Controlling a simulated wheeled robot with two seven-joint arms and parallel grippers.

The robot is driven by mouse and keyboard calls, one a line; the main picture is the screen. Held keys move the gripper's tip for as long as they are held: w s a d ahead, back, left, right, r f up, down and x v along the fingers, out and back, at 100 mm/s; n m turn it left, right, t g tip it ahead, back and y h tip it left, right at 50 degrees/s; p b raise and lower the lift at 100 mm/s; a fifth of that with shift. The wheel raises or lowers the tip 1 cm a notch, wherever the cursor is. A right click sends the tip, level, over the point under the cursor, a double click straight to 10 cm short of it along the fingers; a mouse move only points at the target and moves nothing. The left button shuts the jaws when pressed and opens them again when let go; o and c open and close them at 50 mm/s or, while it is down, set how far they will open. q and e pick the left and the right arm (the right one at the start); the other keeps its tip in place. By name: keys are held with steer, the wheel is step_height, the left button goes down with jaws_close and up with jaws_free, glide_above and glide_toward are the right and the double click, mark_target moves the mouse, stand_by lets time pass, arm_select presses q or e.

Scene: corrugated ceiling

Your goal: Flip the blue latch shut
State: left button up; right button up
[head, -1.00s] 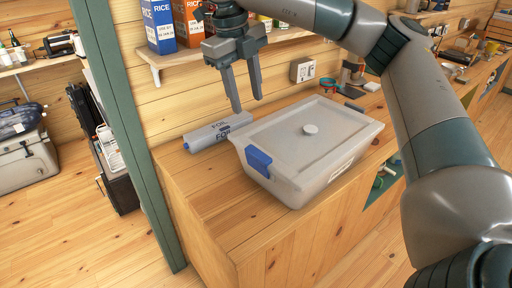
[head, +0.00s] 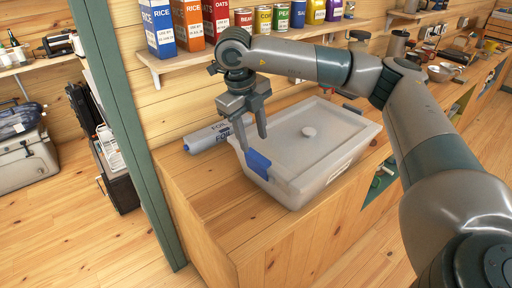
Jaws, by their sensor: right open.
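A translucent grey lidded container (head: 318,138) with a round knob on its lid sits on the wooden counter. The blue latch (head: 258,164) is on its left end, angled outward from the wall. A dark latch (head: 352,108) shows at the far right end. My right gripper (head: 254,143) is open and points down over the container's left end. One fingertip appears right at the blue latch's upper edge; I cannot tell whether it touches. The other finger is over the lid's left edge. My left gripper is not in view.
A foil box (head: 206,137) lies behind the container's left end. A shelf (head: 175,62) with rice boxes, an oats box and several cans hangs above. A green post (head: 125,130) stands left of the counter (head: 200,190). The counter's front left is clear.

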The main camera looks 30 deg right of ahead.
mark_target(257, 156)
steer(key=shift+w+d+f+p, duration=0.1)
steer(key=shift+d+f+p, duration=0.15)
steer(key=shift+f, duration=0.8)
steer(key=shift+s+d+f+p, duration=0.15)
steer(key=shift+f+p, duration=0.15)
steer(key=shift+f, duration=0.7)
steer(key=shift+w+d+f+p, duration=0.2)
steer(key=shift+f+p, duration=0.1)
steer(key=shift+f, duration=0.75)
steer(key=shift+c, duration=0.3)
jaws_close()
